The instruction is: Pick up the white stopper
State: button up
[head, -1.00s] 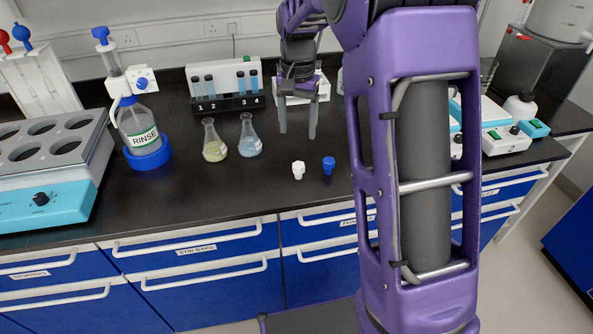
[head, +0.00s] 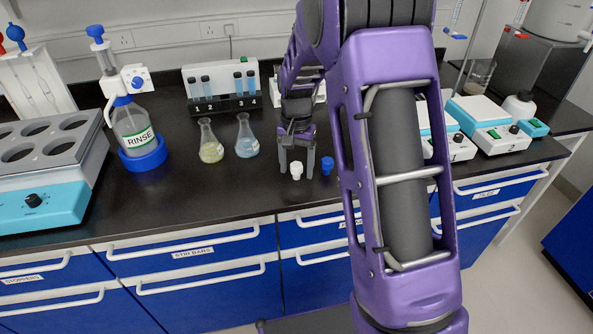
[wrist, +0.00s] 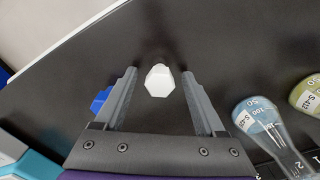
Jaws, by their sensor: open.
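The white stopper (head: 296,170) stands on the black bench top near its front edge. It also shows in the wrist view (wrist: 159,81), between my fingertips and toward their far ends. My gripper (head: 296,166) is open, with one finger on each side of the white stopper. In the wrist view my gripper (wrist: 157,88) shows dark gaps between each finger and the stopper, so I see no contact. How high the fingertips are above the bench is hard to tell.
A blue stopper (head: 327,165) stands just right of my gripper, close to one finger. Two flasks, one yellowish (head: 210,143) and one blue (head: 246,137), stand to the left. A rinse bottle (head: 133,128) stands farther left. The bench front between them is clear.

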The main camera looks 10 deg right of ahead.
jog(key=shift+c, duration=0.4)
grip_shut()
jog(key=shift+r, duration=0.1)
